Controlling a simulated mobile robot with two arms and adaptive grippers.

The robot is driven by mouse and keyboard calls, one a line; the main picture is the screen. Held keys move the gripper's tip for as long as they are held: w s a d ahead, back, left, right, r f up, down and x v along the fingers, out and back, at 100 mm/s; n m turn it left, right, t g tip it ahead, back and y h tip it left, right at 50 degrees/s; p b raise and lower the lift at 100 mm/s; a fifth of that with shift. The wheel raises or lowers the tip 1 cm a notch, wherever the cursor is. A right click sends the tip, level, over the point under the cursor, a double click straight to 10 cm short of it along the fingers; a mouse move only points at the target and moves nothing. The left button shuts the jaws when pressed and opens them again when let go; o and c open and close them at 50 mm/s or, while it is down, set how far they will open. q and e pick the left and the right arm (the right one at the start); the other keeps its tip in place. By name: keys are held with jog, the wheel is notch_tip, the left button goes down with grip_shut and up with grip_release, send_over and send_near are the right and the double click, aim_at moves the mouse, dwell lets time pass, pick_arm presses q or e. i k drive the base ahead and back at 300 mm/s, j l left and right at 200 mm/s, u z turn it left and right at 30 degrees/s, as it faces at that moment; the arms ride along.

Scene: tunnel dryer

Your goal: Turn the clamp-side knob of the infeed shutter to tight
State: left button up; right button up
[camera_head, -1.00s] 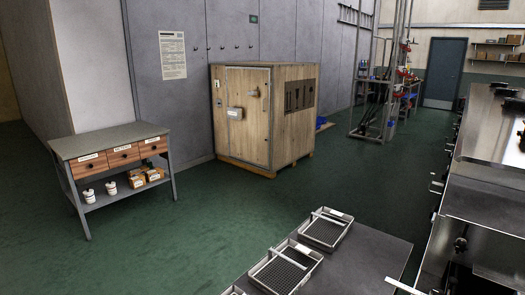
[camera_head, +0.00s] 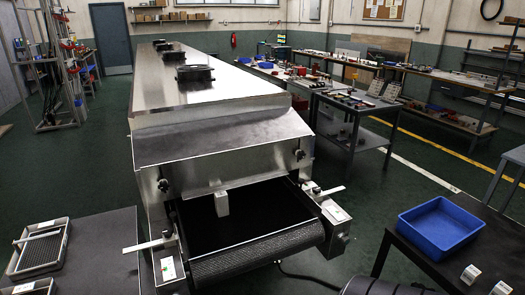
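The steel tunnel dryer (camera_head: 222,120) stands in the middle, its infeed mouth facing me. A sloped steel hood (camera_head: 225,142) covers the mouth, with a vertical front plate below it that seems to belong to the infeed shutter (camera_head: 245,177). A dark knob (camera_head: 162,185) sits at the plate's left end and another dark knob (camera_head: 299,155) at its right end. Which one is on the clamp side cannot be told, and their markings are too small to read. A pale block (camera_head: 221,203) hangs below the plate's middle. Neither of my grippers is in view.
The dark conveyor belt (camera_head: 258,245) juts out toward me between side rails with labelled boxes. A grey table with framed screens (camera_head: 40,247) stands left. A dark table with a blue bin (camera_head: 438,228) stands right. Green floor shows between them.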

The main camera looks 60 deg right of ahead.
aim_at(300, 154)
jog(key=z, duration=1.55)
jog(key=l, duration=0.15)
jog(key=i+u, duration=0.05)
